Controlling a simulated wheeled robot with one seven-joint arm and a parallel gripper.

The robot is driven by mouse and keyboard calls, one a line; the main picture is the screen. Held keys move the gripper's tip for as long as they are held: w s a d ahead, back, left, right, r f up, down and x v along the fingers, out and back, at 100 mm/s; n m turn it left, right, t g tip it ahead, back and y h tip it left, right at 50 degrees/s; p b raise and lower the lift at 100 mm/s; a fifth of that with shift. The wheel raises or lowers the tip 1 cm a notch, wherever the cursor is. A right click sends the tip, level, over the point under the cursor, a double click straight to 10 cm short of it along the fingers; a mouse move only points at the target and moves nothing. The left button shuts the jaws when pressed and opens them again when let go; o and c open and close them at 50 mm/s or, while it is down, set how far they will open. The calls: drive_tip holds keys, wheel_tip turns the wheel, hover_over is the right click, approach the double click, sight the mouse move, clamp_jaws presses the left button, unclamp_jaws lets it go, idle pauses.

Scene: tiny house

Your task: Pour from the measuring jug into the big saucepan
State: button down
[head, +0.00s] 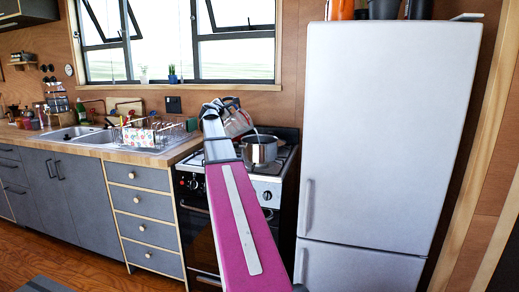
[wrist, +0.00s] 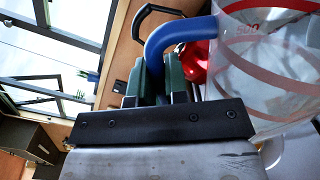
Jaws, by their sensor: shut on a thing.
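The measuring jug (head: 238,122) is clear with red markings and a blue handle. In the head view it is tilted, above and to the left of the big saucepan's rim. The saucepan (head: 261,154) is shiny metal and stands on the stove; its inside is mostly hidden. My gripper (head: 214,106) is at the jug's handle side. In the wrist view my gripper (wrist: 153,82) is shut on the blue handle, with the jug (wrist: 270,75) filling the right side. I cannot tell how much the jug holds or whether anything flows.
The stove (head: 274,187) stands between the drawer counter (head: 146,202) and a tall fridge (head: 385,140). A dish rack (head: 158,133) is on the counter to the left. The wrist view shows a red object (wrist: 195,63) with a dark handle behind the jug. Windows are behind the counter.

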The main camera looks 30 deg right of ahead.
drive_tip(key=shift+r, duration=0.2)
idle(0.3)
drive_tip(key=shift+s+d+r+m+p, duration=0.15)
drive_tip(key=shift+s+d+m+p, duration=0.25)
drive_tip(key=shift+m, duration=0.3)
idle(1.4)
drive_tip(key=w+a+f+n, duration=0.1)
drive_tip(key=w+f+n, duration=0.1)
drive_tip(key=f+n, duration=0.1)
drive_tip(key=shift+a, duration=0.4)
drive_tip(key=shift+w+a+f+n+b, duration=0.25)
drive_tip(key=shift+w+a+n+b, duration=0.15)
drive_tip(key=shift+n, duration=0.4)
drive_tip(key=w+a+f+n+b, duration=0.2)
drive_tip(key=f+n, duration=0.1)
drive_tip(key=f, duration=0.2)
drive_tip(key=w+a+f+n+b, duration=0.2)
drive_tip(key=f+n, duration=0.2)
drive_tip(key=f, duration=0.1)
drive_tip(key=shift+w+f+b, duration=0.15)
drive_tip(key=shift+w+b, duration=0.25)
